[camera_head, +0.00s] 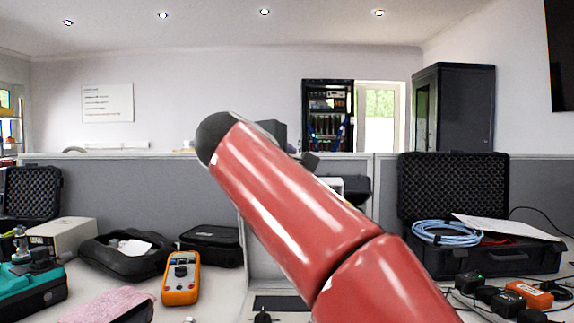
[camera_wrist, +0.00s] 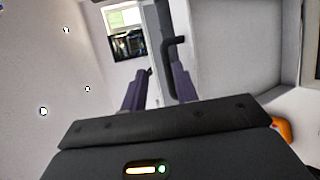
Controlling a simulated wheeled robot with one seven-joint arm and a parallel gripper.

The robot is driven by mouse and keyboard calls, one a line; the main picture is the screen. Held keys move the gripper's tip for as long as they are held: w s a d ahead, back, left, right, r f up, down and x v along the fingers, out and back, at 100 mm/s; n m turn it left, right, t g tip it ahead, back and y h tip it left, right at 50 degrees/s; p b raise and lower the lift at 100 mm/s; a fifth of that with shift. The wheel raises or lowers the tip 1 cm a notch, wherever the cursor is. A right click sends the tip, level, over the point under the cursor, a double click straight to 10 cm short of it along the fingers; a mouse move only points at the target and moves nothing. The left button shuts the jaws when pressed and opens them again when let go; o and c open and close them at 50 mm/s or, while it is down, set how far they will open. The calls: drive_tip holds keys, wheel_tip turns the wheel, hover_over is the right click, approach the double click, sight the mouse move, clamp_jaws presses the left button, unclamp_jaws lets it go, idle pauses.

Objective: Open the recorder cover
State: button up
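My gripper shows in the wrist view (camera_wrist: 162,72) with its two dark fingers apart and nothing visibly held between them. A pale upright panel with a dark bent handle (camera_wrist: 172,46) shows just beyond the fingertips. I cannot tell whether the fingers touch it or whether it belongs to the recorder. In the head view my red arm crosses the middle and hides most of the gripper. A pale device with a dark part (camera_head: 352,189) shows partly behind the arm. I cannot tell whether it is the recorder, and no cover is clearly visible.
An orange multimeter (camera_head: 181,278), a black pouch (camera_head: 127,254) and a black case (camera_head: 212,246) lie on the left. An open black case (camera_head: 450,262) with a blue cable coil (camera_head: 446,233) stands on the right. A grey partition (camera_head: 140,185) runs behind the bench.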

drive_tip(key=shift+f, duration=0.1)
drive_tip(key=v, duration=0.7)
drive_tip(key=shift+s+a, duration=0.15)
drive_tip(key=shift+s, duration=0.15)
